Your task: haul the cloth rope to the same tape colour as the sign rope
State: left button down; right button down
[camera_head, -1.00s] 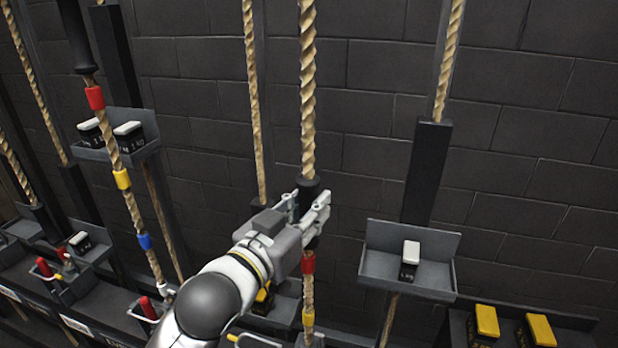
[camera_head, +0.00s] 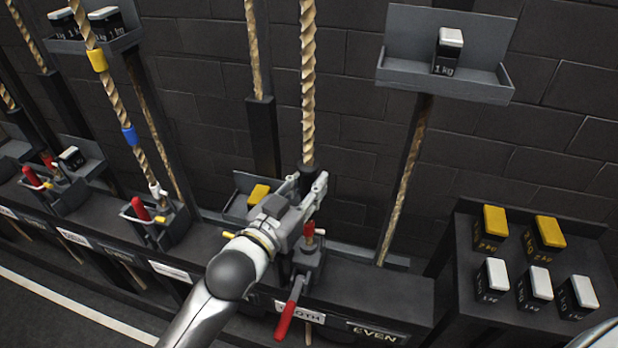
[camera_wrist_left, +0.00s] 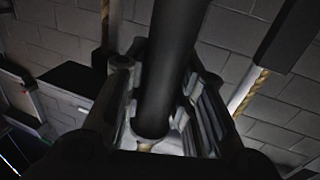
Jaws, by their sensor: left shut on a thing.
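The cloth rope (camera_head: 308,80) runs down to a black sleeve (camera_head: 308,165), and my left gripper (camera_head: 308,188) is shut on that sleeve. The wrist view shows the black sleeve (camera_wrist_left: 172,65) between the fingers. A red band (camera_head: 309,230) shows just below the gripper at the rope lock (camera_head: 308,260). The lock's red handle (camera_head: 290,308) hangs down over a partly covered label (camera_head: 300,308) reading "OTH". Another rope (camera_head: 110,95) at left has yellow, blue and white tape. I cannot read which label is the sign rope's. My right gripper is not in view.
A tray (camera_head: 480,88) with a 1 kg weight (camera_head: 448,52) hangs high at right. A low tray with a yellow weight (camera_head: 258,195) is behind my gripper. A stand (camera_head: 470,255) at right holds several weights. Other locks (camera_head: 165,225) at left have raised red handles.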

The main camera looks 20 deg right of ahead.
pick_arm(q)
jog(key=shift+f, duration=0.1)
jog(key=c, duration=1.2)
grip_release()
jog(key=shift+o, duration=0.2)
jog(key=v, duration=1.2)
